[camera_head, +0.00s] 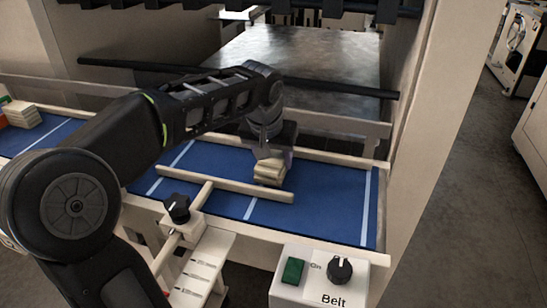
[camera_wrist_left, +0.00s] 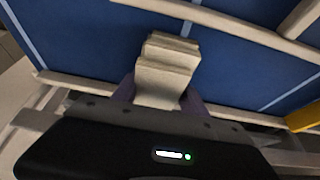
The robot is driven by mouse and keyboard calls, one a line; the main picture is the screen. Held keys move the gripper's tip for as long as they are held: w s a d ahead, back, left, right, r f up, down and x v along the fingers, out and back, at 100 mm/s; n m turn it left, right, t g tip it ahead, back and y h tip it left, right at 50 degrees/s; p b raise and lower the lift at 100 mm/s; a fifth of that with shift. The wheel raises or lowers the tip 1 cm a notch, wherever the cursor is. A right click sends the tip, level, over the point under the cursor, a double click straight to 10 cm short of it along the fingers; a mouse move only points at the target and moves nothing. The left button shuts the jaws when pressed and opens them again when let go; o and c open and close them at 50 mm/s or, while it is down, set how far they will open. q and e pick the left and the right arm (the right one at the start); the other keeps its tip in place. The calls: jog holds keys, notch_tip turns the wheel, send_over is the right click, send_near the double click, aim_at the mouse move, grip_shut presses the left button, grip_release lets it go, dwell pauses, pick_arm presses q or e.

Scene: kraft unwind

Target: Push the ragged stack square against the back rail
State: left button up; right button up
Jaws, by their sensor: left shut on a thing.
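The ragged stack (camera_head: 269,171) is a small pile of cream, flat pieces on the blue belt, its layers offset from one another. My left gripper (camera_head: 270,153) reaches down over the back side of the belt and is shut on the stack. In the left wrist view the stack (camera_wrist_left: 166,68) sits between the purple fingers (camera_wrist_left: 160,98), its layers stepped. The pale back rail (camera_head: 325,158) runs along the belt's far edge, close behind the stack; I cannot tell whether they touch. My right gripper is not in view.
A pale guide bar (camera_head: 238,184) lies across the belt in front of the stack, with a black knob (camera_head: 177,207) on its mount. Another cream stack (camera_head: 22,114) is at the far left. A belt control box (camera_head: 328,278) stands at front. The belt's right part (camera_head: 330,200) is clear.

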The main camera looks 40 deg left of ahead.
pick_arm(q)
jog(key=shift+w+a+r+p, duration=0.1)
jog(key=shift+w+a+p, duration=0.1)
jog(key=shift+w, duration=0.2)
jog(key=shift+w+a+p, duration=0.1)
jog(key=shift+w+p, duration=0.05)
jog(key=shift+w, duration=0.25)
dwell(1.5)
jog(key=shift+s, duration=0.2)
dwell(0.5)
jog(key=o, duration=1.5)
jog(key=shift+d+f, duration=0.1)
jog(key=shift+f, duration=0.1)
jog(key=shift+c, duration=0.2)
jog(key=shift+b+v, duration=0.5)
jog(key=shift+v, duration=3.45)
